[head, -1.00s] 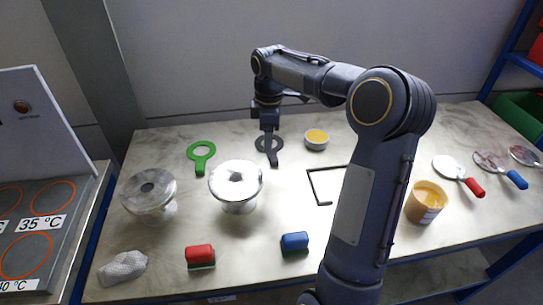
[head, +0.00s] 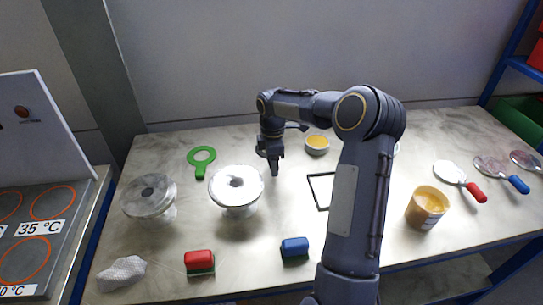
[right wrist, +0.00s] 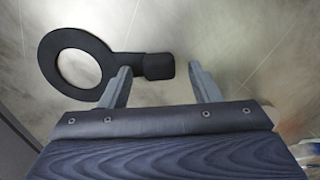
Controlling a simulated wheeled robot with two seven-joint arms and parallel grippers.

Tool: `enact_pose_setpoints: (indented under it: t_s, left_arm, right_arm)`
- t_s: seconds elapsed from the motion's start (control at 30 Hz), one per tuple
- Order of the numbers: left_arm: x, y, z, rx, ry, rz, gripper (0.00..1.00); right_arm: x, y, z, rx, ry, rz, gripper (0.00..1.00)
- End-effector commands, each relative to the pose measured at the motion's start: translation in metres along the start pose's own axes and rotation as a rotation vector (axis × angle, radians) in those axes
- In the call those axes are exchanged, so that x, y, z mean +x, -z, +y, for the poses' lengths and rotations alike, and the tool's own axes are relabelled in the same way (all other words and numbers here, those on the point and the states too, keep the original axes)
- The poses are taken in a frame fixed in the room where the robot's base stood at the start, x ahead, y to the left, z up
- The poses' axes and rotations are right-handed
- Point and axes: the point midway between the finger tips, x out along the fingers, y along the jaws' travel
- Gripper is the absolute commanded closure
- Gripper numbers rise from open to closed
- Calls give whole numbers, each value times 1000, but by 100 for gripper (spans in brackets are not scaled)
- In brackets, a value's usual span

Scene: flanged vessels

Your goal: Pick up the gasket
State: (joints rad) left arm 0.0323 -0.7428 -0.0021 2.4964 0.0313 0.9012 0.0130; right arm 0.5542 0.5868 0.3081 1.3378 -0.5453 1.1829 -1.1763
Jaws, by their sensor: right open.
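A black ring-shaped gasket with a short tab (right wrist: 68,42) lies flat on the table in the right wrist view. In the head view my right gripper hides it. My right gripper (head: 274,170) is open and points down over the table; its two fingers also show in the right wrist view (right wrist: 163,85). The tab's end lies between the fingers as seen there, and the left finger overlaps the neck beside the ring. I cannot tell how high the fingertips are above it. My left gripper is not in view.
A silver flanged vessel (head: 236,186) stands close left of my right gripper, with another (head: 149,196) farther left. A bowl of yellow stuff (head: 317,143) is behind right, and a black frame (head: 318,190) lies right.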

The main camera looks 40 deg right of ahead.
Motion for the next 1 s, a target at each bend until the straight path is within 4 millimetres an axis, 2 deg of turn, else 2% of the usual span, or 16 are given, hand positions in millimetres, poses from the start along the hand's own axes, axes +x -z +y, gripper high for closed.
enact_pose_setpoints:
  t_s: [0.1, 0.4, 0.5, 0.77, 1.0]
  left_arm:
    - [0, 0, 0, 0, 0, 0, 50]
    - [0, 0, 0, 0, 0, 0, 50]
    - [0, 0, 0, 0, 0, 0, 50]
    - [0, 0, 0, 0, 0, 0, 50]
    - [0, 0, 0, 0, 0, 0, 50]
  right_arm:
    - [0, 0, 0, 1, 0, 0, 44]
    - [0, 0, 0, 1, 0, 0, 83]
    - [-1, 0, 0, 1, -1, 0, 93]
    - [-2, 0, 0, 1, -2, 0, 93]
    - [-24, 0, 1, 3, -4, -1, 93]
